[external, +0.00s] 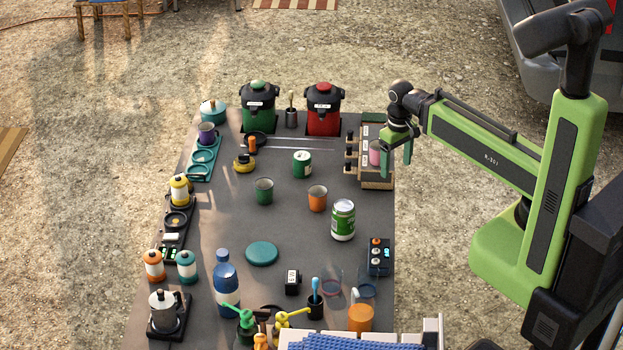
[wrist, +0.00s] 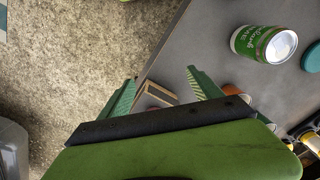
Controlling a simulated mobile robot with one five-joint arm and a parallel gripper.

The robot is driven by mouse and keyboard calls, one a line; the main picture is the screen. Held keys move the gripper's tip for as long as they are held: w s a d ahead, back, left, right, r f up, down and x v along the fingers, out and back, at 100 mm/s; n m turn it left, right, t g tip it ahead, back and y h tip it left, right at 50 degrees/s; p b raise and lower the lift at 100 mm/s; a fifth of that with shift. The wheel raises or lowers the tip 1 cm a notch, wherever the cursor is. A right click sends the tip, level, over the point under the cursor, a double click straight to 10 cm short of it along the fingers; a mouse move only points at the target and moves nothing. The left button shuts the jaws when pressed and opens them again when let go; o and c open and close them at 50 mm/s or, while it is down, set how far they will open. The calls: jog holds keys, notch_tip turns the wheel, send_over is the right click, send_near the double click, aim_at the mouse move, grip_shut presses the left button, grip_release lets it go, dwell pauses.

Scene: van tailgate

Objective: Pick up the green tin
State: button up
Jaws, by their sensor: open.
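A small green tin (external: 302,164) with a pale label stands upright at the middle back of the dark table. A larger green-and-white can (external: 343,220) with a silvery top stands nearer, to the right; a green can (wrist: 263,43) like it shows at the upper right of the wrist view. I cannot tell for certain which one the task means. My gripper (external: 396,160) points down, open and empty, over the table's right edge by the rack, right of both and touching neither. In the wrist view its fingers (wrist: 161,78) stand apart.
A wooden rack (external: 377,184) with a pink item stands close by my gripper. A dark green cup (external: 263,191) and an orange cup (external: 317,199) stand near the cans. Red (external: 323,112) and green (external: 258,108) pots stand behind. The middle left of the table is fairly clear.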

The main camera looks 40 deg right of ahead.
jog(key=shift+o, duration=0.3)
notch_tip(320, 180, up, 5)
jog(key=m+p, duration=0.5)
jog(key=m, duration=0.4)
send_over(302, 154)
notch_tip(302, 154, down, 13)
jog(key=b, duration=1.2)
jog(key=shift+a+r+b, duration=0.1)
jog(key=shift+b, duration=0.3)
jog(key=shift+r, duration=0.1)
jog(key=f+b, duration=0.5)
jog(key=shift+s+a+f, duration=0.15)
jog(key=shift+s+f, duration=0.05)
jog(key=shift+s, duration=0.1)
jog(key=shift+r, duration=0.15)
jog(key=shift+c, duration=0.4)
jog(key=c, duration=1.5)
